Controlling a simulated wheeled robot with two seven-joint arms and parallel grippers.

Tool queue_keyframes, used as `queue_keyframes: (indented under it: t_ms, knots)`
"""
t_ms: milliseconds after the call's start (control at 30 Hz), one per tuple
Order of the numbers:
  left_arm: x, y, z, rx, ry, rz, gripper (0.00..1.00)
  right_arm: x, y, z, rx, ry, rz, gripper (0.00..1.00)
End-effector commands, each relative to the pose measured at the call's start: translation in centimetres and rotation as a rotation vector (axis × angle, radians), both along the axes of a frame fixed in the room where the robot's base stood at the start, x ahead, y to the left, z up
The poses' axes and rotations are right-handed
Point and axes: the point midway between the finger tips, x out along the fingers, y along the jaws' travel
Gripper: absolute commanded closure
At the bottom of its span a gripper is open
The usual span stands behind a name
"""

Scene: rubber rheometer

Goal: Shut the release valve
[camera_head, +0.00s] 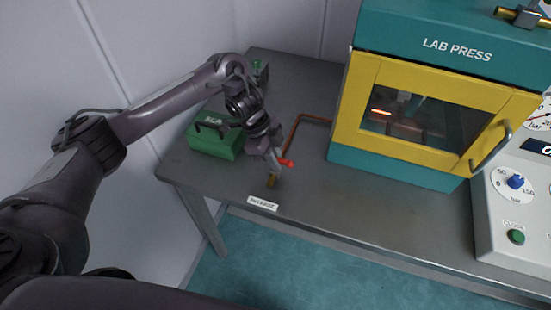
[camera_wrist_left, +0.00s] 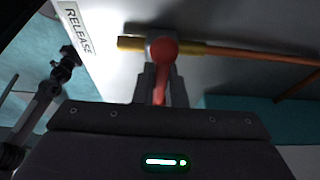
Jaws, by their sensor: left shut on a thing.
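The release valve has a red lever (camera_head: 287,162) and a brass body (camera_head: 272,181), near the front left of the grey bench. In the left wrist view its red lever (camera_wrist_left: 162,75) points from the round hub toward my gripper, across the line of the brass body (camera_wrist_left: 130,43) and copper pipe (camera_wrist_left: 240,53). My left gripper (camera_head: 276,160) is at the valve. In the left wrist view its two fingers (camera_wrist_left: 163,88) stand on either side of the lever and are shut on it. The fingers partly hide the valve in the head view. My right gripper is not seen.
A white label (camera_head: 263,203) lies at the bench's front edge; the wrist view reads it as RELEASE (camera_wrist_left: 76,28). A green box (camera_head: 215,142) stands left of my gripper. The yellow and teal lab press (camera_head: 345,120) stands right, with a control panel (camera_head: 505,210) beyond.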

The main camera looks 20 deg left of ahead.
Motion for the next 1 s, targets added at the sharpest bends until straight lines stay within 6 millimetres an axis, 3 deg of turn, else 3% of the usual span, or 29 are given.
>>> queue_keyframes:
  t_ms: [100,133,267,633,1000]
  knots:
    - [0.0,-0.1,0.1,-0.001,-0.003,-0.002,1.00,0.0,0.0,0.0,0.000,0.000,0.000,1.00]
    - [0.0,-0.1,0.1,-0.001,-0.003,-0.002,0.85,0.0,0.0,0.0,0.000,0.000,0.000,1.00]
    - [0.0,-0.1,0.1,-0.001,-0.003,-0.001,0.68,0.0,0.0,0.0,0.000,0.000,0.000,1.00]
    - [0.1,0.2,0.7,0.000,-0.003,0.000,0.67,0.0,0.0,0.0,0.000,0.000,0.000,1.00]
    - [0.3,2.5,6.2,0.002,-0.006,0.000,0.67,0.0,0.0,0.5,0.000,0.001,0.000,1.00]
